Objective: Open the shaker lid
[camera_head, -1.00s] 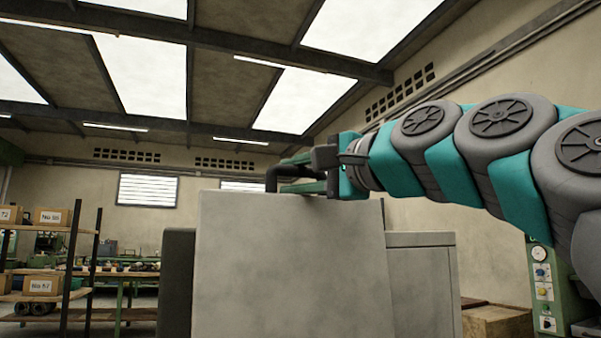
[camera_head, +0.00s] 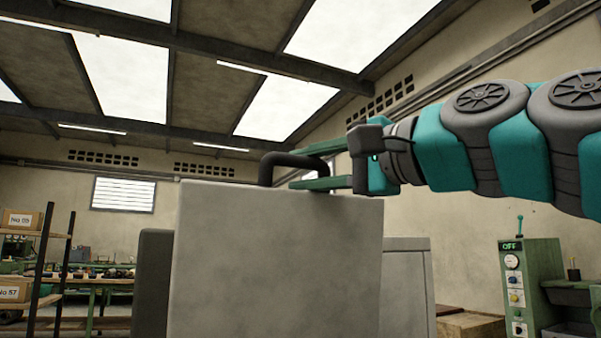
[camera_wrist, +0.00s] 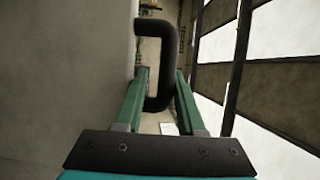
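The black bent handle (camera_head: 295,160) stands out from the top of a large light grey panel (camera_head: 275,265), which appears to be the shaker lid. My gripper (camera_head: 305,172) is at the handle, just above the panel's top edge. In the wrist view the handle (camera_wrist: 168,45) is a U shape fixed to the grey surface (camera_wrist: 60,80) on the left. The green fingers of my gripper (camera_wrist: 161,72) are apart, one on each side of the handle's long bar, with gaps showing. The inside of the shaker is hidden.
A lower grey cabinet (camera_head: 405,280) and wooden boxes (camera_head: 470,325) stand at right. A green control cabinet (camera_head: 528,285) reading OFF is farther right. Shelves with labelled boxes (camera_head: 22,220) are at left. Open air surrounds the handle above.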

